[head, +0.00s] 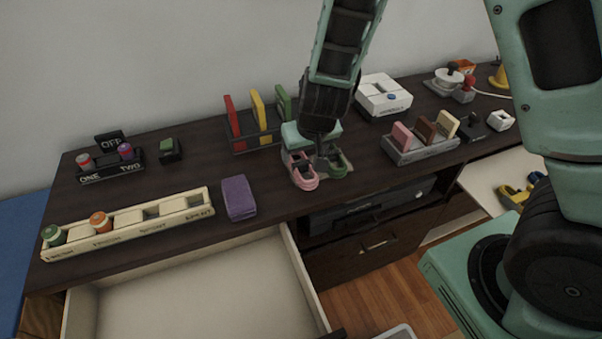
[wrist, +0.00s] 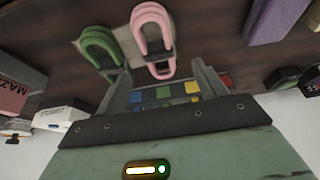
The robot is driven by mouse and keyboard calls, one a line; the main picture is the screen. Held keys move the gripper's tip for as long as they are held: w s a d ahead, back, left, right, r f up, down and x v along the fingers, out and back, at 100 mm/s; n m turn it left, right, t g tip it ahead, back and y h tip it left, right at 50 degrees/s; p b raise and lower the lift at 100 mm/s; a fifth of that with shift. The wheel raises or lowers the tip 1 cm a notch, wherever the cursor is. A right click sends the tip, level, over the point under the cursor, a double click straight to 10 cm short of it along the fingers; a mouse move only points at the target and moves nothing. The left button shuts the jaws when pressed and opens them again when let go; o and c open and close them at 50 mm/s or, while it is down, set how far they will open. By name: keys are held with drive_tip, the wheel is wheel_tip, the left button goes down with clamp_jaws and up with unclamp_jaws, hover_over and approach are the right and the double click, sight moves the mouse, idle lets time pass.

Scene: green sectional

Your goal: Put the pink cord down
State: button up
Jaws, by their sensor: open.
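The pink cord (head: 302,176) is a thick looped band on the dark cabinet top, near its front edge. It also shows in the wrist view (wrist: 152,22), just beyond my fingertips. A similar green cord (head: 338,167) sits to its right, on the same small pale base; in the wrist view the green cord (wrist: 99,45) is to the left. My gripper (head: 319,148) is above and behind the two cords. In the wrist view my gripper (wrist: 162,78) has its fingers apart, with nothing clamped between them. Its fingertips are partly hidden in the head view.
A rack with red, yellow and green pieces (head: 258,120) stands behind. A purple block (head: 238,197) and a long cream tray (head: 128,231) lie left. A grey rack (head: 422,150) and white box (head: 383,98) stand right. An open drawer (head: 200,295) juts out in front.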

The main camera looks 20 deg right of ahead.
sight(301, 162)
drive_tip(key=b+x, duration=0.1)
drive_tip(key=x, duration=0.5)
drive_tip(key=shift+w+d+f, duration=0.15)
drive_tip(key=shift+w, duration=0.1)
drive_tip(key=c, duration=1.2)
drive_tip(key=shift+o, duration=0.2)
wheel_tip(301, 162, up, 10)
drive_tip(key=p, duration=0.3)
drive_tip(key=shift+p, duration=0.4)
